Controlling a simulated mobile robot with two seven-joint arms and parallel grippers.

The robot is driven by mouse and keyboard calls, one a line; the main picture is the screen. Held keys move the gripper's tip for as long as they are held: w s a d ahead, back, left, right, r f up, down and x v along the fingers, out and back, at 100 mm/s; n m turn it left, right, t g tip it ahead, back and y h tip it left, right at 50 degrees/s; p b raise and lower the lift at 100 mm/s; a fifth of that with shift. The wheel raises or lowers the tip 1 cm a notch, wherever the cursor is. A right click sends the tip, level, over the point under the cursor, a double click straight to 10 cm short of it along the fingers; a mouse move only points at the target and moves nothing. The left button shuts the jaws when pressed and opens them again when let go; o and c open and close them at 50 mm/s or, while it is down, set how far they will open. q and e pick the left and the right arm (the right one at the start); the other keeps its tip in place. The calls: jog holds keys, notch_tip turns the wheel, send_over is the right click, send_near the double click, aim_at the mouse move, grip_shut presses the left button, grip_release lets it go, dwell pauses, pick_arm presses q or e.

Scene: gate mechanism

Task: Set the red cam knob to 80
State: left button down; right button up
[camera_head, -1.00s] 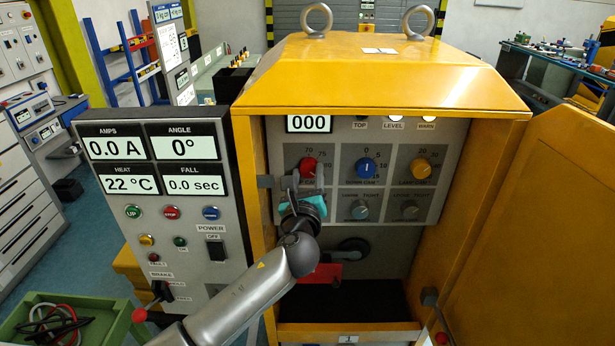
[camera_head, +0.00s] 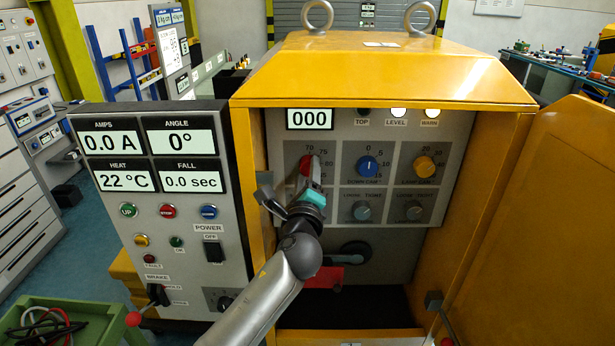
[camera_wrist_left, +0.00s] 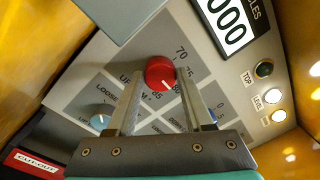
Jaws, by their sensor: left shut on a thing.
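The red cam knob (camera_head: 305,166) is at the upper left of the grey control panel inside the yellow cabinet. In the left wrist view the round red knob (camera_wrist_left: 160,72) sits between my two fingers, with scale numbers around it, 70 and 75 on its upper right side. My left gripper (camera_head: 311,172) is shut on the knob and partly covers it and its scale in the head view. The gripper looks rolled to one side. My right gripper is not in view.
The counter display (camera_head: 310,118) reads 000. The cabinet's left wall (camera_head: 250,190) is close to my gripper. The open door (camera_head: 535,220) stands at right.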

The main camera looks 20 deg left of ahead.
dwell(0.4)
pick_arm(q)
jog(key=shift+c, duration=1.4)
grip_release()
jog(key=r+b+v, duration=0.1)
jog(key=v, duration=1.4)
jog(key=shift+s+f, duration=0.15)
jog(key=shift+f, duration=0.25)
jog(key=shift+d, duration=0.1)
